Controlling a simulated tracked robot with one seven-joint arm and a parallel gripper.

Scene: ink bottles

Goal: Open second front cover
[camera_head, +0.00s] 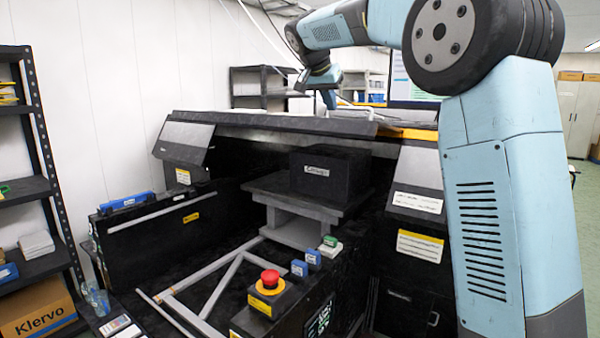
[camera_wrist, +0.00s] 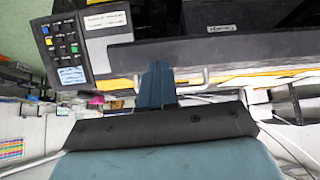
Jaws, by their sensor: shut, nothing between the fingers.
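A large black machine has a wide open front bay in the head view. A long black panel (camera_head: 270,123) runs along its top edge; I cannot tell which part is the second front cover. A grey flap (camera_head: 185,138) hangs tilted at its left and a grey panel (camera_head: 418,182) is at its right. My gripper (camera_wrist: 158,66) is shut and empty in the wrist view, its blue fingers pointing toward the machine's edge (camera_wrist: 220,52). Contact cannot be told. In the head view my arm's end is above and behind the top panel, its fingers partly hidden.
A black box (camera_head: 328,174) sits on a platform inside the bay. A keypad (camera_wrist: 68,48) shows in the wrist view. A shelf (camera_head: 30,188) stands at left.

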